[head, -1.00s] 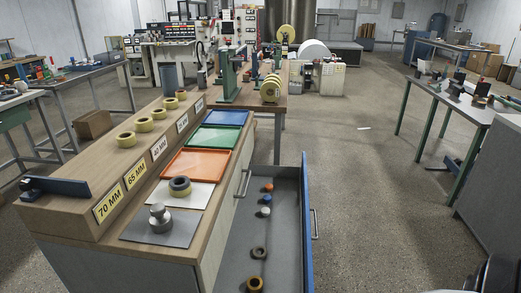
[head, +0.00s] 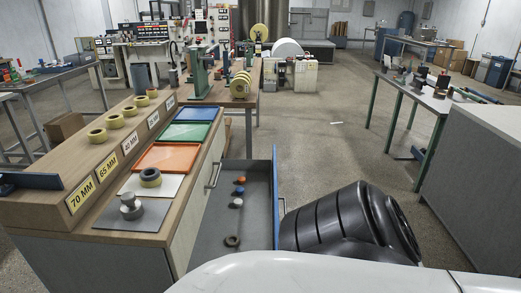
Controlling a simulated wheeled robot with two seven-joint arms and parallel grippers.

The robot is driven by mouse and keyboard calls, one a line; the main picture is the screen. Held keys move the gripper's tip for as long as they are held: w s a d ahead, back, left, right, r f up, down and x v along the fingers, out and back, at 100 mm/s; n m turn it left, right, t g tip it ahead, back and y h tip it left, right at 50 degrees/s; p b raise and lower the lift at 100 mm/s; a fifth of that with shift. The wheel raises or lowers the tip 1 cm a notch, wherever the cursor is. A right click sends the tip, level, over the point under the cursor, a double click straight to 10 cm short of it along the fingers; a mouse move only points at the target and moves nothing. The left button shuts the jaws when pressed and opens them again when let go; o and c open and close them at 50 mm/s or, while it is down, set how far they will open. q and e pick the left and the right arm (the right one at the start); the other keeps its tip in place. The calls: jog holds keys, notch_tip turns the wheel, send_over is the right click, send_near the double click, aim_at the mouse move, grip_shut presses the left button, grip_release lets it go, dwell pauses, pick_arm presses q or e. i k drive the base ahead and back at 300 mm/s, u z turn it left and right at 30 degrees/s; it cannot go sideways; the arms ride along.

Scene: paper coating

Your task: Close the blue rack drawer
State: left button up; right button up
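The blue rack drawer (head: 276,205) is pulled out from the right side of the wooden rack (head: 190,200). Its thin blue front panel stands upright, with a metal handle (head: 284,207) on its outer face. Neither gripper's fingers show in the head view.
Blue (head: 196,114), green (head: 185,132) and orange (head: 167,157) trays and a metal weight (head: 131,207) sit on the rack top. A grey cabinet (head: 475,180) stands at the right. Open floor lies beyond the drawer.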

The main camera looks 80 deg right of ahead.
aim_at(256, 223)
jog(key=k, duration=0.9)
jog(key=z, duration=2.1)
jog(key=i, duration=1.5)
jog(key=u, duration=0.7)
